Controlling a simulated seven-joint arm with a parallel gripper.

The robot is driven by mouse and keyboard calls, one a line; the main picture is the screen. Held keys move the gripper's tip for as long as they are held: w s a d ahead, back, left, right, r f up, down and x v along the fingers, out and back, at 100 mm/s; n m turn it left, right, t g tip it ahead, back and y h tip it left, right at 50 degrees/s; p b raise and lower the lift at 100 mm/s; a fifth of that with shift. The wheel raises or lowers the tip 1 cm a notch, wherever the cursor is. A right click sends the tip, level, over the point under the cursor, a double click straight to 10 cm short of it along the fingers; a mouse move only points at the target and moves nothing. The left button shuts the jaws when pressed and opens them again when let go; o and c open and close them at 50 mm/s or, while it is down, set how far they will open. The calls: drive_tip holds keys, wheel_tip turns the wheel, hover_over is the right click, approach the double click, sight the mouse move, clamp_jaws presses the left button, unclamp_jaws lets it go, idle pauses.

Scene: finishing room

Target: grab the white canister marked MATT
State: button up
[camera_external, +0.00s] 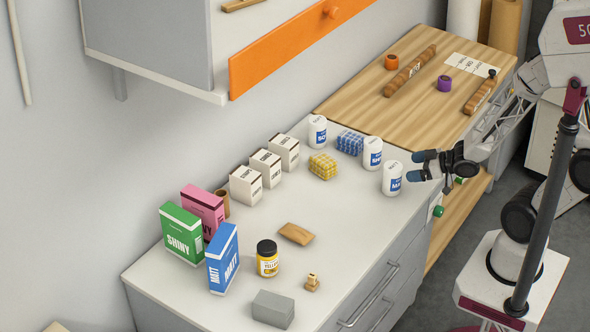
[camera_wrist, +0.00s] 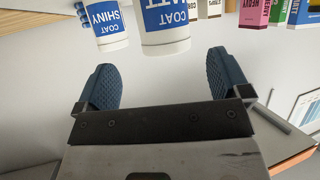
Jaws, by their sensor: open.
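The white canister marked MATT (camera_external: 391,179), with a blue label, stands upright near the right edge of the grey counter. In the wrist view its blue-and-white body (camera_wrist: 166,42) is cut off by the top edge, and part of its label reads "COAT" and "ATT". My gripper (camera_external: 415,166) is just right of the canister, its blue-padded fingers pointing at it. In the wrist view the open gripper (camera_wrist: 165,78) has nothing between its fingers; the canister is just beyond the fingertips, roughly centred on the gap.
A similar canister (camera_external: 372,154) stands close behind; the wrist view shows a neighbour marked SHINY (camera_wrist: 105,25). Another canister (camera_external: 317,132) is farther back. Blue (camera_external: 350,143) and yellow (camera_external: 323,166) checked blocks are nearby. A wooden bench (camera_external: 340,103) adjoins. Counter space in front of the canister is clear.

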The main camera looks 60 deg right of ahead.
sight(393, 171)
drive_tip(key=shift+s+a+f, duration=0.1)
drive_tip(key=shift+a+f, duration=0.05)
idle(0.3)
drive_tip(key=shift+x, duration=1.3)
drive_tip(key=shift+x, duration=2.6)
drive_tip(key=shift+a, duration=0.15)
drive_tip(key=c, duration=1.1)
drive_tip(key=shift+c, duration=0.2)
